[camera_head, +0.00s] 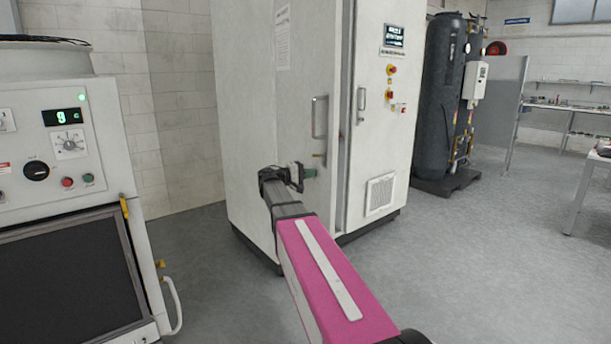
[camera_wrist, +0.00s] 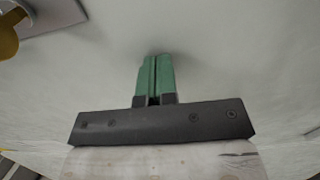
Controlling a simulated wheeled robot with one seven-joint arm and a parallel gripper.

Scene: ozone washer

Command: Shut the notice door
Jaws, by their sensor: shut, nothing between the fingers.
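The notice door (camera_head: 258,110) is the tall white left-hand leaf of the cabinet, with a printed notice sheet (camera_head: 282,38) high on it and a metal bar handle (camera_head: 319,117) near its right edge. That edge stands out from the right-hand leaf, with a narrow gap showing, so the door looks slightly ajar. My gripper (camera_head: 311,173) is at the door's face below the handle. Its green fingers (camera_wrist: 154,62) are closed together, empty and pointing at the white door surface (camera_wrist: 230,60). I cannot tell whether the tips touch it.
The right-hand leaf (camera_head: 375,140) carries a display, buttons and a vent. A brass-coloured fitting (camera_wrist: 8,38) on a grey plate is at the wrist view's upper left. A grey machine (camera_head: 60,130) stands at left, and a dark tank (camera_head: 447,90) behind right. Floor (camera_head: 470,270) is clear at right.

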